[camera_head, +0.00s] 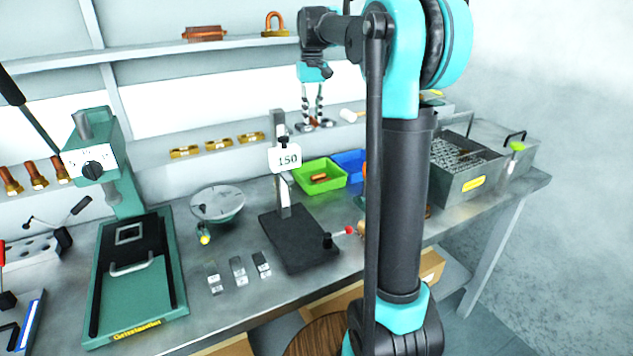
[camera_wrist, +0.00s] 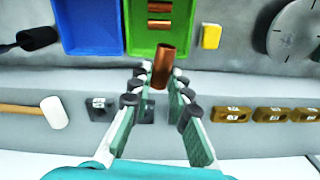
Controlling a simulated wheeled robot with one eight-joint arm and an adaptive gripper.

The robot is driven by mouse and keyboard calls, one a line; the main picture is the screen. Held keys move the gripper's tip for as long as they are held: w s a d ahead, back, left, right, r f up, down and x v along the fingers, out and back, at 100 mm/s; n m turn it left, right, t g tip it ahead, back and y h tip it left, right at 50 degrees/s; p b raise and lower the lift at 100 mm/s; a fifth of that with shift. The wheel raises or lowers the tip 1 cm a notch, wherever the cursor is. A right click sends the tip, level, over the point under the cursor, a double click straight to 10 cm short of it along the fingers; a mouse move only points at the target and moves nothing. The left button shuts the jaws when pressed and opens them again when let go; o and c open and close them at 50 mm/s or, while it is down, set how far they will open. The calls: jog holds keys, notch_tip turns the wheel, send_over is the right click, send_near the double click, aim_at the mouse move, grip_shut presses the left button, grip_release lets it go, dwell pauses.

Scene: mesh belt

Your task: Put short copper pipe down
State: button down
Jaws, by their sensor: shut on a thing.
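My gripper (camera_wrist: 162,82) is shut on a short copper pipe (camera_wrist: 163,62), held between the fingertips in the wrist view. The pipe's open end faces the camera.
A blue bin (camera_head: 351,160) stands right beside the green bin. A black-based stand with a 150 sign (camera_head: 287,158) is in front. A white-headed mallet (camera_wrist: 54,112), brass blocks (camera_wrist: 270,115) and a yellow block (camera_wrist: 211,36) are near. A mesh-floored metal tank (camera_head: 466,182) is at right.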

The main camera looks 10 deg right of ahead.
aim_at(312, 173)
jog(key=shift+w+a+r+n, duration=0.15)
jog(key=shift+w+r+n, duration=0.45)
jog(key=shift+r+n, duration=0.25)
jog(key=shift+w+f, duration=0.1)
jog(key=shift+f, duration=0.25)
notch_tip(312, 173, down, 19)
jog(key=shift+f, duration=0.1)
jog(key=shift+f, duration=0.5)
jog(key=c, duration=1.4)
grip_release()
jog(key=shift+f, duration=0.15)
jog(key=shift+c, duration=0.2)
notch_tip(312, 173, up, 14)
jog(key=shift+f, duration=0.25)
